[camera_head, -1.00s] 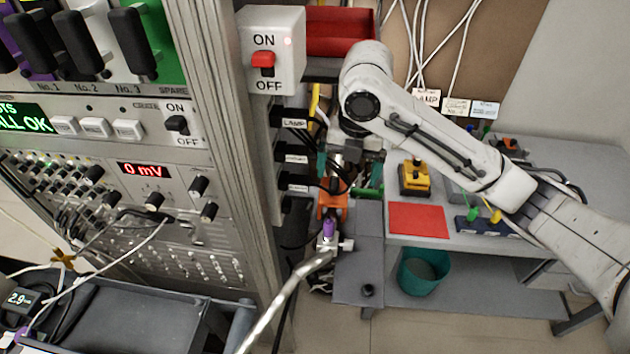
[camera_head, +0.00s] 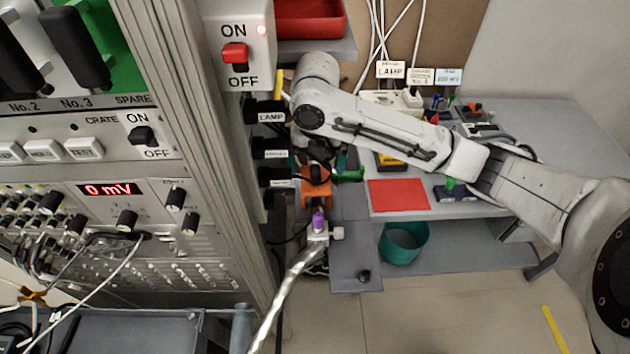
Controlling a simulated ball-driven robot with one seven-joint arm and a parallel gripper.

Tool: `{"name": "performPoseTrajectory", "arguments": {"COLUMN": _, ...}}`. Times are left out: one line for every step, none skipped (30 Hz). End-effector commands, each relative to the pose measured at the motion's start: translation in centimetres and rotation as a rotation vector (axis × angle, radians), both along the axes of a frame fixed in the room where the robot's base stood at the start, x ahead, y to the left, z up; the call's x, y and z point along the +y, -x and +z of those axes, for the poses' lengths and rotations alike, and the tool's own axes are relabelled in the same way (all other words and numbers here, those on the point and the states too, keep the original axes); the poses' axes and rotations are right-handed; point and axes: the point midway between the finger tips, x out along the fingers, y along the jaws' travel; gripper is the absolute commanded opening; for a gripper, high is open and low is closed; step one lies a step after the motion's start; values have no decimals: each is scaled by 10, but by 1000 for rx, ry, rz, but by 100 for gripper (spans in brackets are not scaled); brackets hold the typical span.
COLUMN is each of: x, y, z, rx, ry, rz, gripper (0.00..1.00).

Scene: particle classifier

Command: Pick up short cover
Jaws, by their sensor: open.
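My arm reaches in from the right, and its end points down beside the tall rack. My gripper (camera_head: 316,152) is a small dark shape under the wrist, mostly hidden among cables and dark parts. It is open; I see nothing held in it. Just below it is an orange part (camera_head: 316,192), with a purple piece (camera_head: 319,221) on a metal fitting in front of it. I cannot make out which thing is the short cover. The space between the fingers is too small and dark to tell.
The rack (camera_head: 190,150) and its ON/OFF switch box (camera_head: 238,60) stand close left of my arm. A grey bench (camera_head: 500,205) on the right carries a red sheet (camera_head: 398,194). A teal bin (camera_head: 404,242) sits on its lower shelf. A silver pipe (camera_head: 285,295) runs in front.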

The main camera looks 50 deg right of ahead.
Motion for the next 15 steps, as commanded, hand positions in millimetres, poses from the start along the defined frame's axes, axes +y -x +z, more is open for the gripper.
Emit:
{"name": "performPoseTrajectory", "arguments": {"x": 1, "y": 1, "z": -5, "rx": 4, "ry": -1, "rz": -1, "gripper": 100}}
{"name": "performPoseTrajectory", "arguments": {"x": 2, "y": 1, "z": -9, "rx": 4, "ry": -2, "rz": -2, "gripper": 100}}
{"name": "performPoseTrajectory", "arguments": {"x": 3, "y": 2, "z": -15, "rx": 5, "ry": -2, "rz": -1, "gripper": 100}}
{"name": "performPoseTrajectory", "arguments": {"x": 4, "y": 2, "z": -20, "rx": 4, "ry": -2, "rz": -1, "gripper": 100}}
{"name": "performPoseTrajectory", "arguments": {"x": 4, "y": 2, "z": -25, "rx": 4, "ry": -2, "rz": -1, "gripper": 100}}
{"name": "performPoseTrajectory", "arguments": {"x": 3, "y": 2, "z": -31, "rx": 3, "ry": -1, "rz": -2, "gripper": 100}}
{"name": "performPoseTrajectory", "arguments": {"x": 3, "y": 2, "z": -34, "rx": 2, "ry": -1, "rz": -3, "gripper": 100}}
{"name": "performPoseTrajectory", "arguments": {"x": 3, "y": 2, "z": -37, "rx": 2, "ry": -1, "rz": -2, "gripper": 100}}
{"name": "performPoseTrajectory", "arguments": {"x": 3, "y": 2, "z": -40, "rx": 3, "ry": -1, "rz": -2, "gripper": 100}}
{"name": "performPoseTrajectory", "arguments": {"x": 4, "y": 2, "z": -42, "rx": 3, "ry": 0, "rz": -1, "gripper": 100}}
{"name": "performPoseTrajectory", "arguments": {"x": 4, "y": 1, "z": -44, "rx": 2, "ry": -1, "rz": -1, "gripper": 100}}
{"name": "performPoseTrajectory", "arguments": {"x": 4, "y": 1, "z": -45, "rx": 1, "ry": 0, "rz": -1, "gripper": 100}}
{"name": "performPoseTrajectory", "arguments": {"x": 3, "y": 1, "z": -45, "rx": 1, "ry": -1, "rz": -1, "gripper": 100}}
{"name": "performPoseTrajectory", "arguments": {"x": 3, "y": 1, "z": -45, "rx": 1, "ry": -1, "rz": 0, "gripper": 100}}
{"name": "performPoseTrajectory", "arguments": {"x": 3, "y": 1, "z": -45, "rx": 1, "ry": -1, "rz": 0, "gripper": 100}}
